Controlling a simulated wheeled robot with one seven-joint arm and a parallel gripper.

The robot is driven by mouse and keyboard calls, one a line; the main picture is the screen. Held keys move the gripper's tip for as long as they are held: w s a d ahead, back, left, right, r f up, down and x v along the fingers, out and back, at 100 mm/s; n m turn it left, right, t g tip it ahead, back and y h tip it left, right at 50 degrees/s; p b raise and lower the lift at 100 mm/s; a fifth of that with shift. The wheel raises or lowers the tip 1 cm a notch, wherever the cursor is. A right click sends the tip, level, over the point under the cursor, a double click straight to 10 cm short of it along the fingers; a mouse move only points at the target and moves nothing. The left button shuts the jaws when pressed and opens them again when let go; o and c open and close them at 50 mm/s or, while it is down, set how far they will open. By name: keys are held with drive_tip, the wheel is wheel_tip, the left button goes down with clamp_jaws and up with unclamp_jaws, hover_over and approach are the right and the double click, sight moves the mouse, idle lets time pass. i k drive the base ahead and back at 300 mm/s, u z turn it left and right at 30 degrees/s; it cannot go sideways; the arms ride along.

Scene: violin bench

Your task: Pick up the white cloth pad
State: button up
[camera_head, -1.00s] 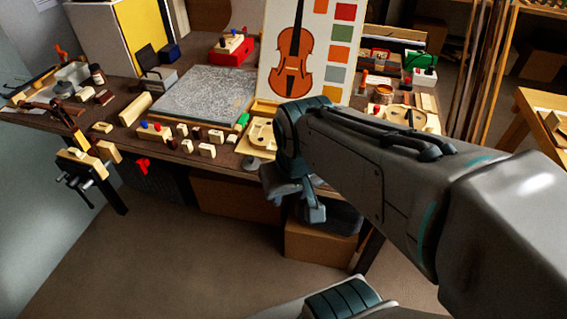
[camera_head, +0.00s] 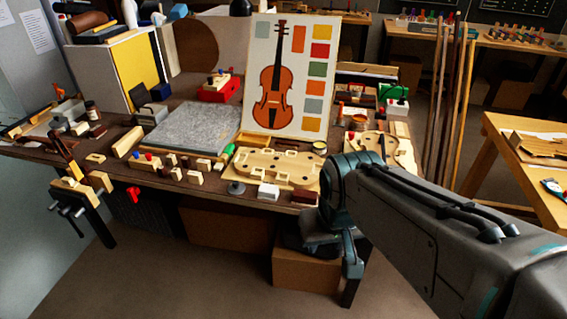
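A small white block-like item (camera_head: 268,191), which looks like the white cloth pad, lies at the front edge of the workbench, just in front of the pale wooden violin form. It is small in the picture, so I cannot be sure it is cloth. My gripper (camera_head: 352,264) hangs at the end of my arm, in front of the bench and below its top, to the right of and lower than the white item. It does not touch it. The fingers are partly hidden by the wrist, and I cannot tell whether they are open.
The workbench (camera_head: 118,170) is crowded. A violin form (camera_head: 275,168), a grey mat (camera_head: 190,128), several small blocks and a violin chart (camera_head: 290,75) stand on it. A dark round item (camera_head: 236,188) is left of the white item. A cardboard box (camera_head: 305,272) is below. Floor in front is clear.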

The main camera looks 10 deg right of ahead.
sight(267, 193)
drive_tip(key=z, duration=0.25)
drive_tip(key=i, duration=0.95)
drive_tip(key=u, duration=0.65)
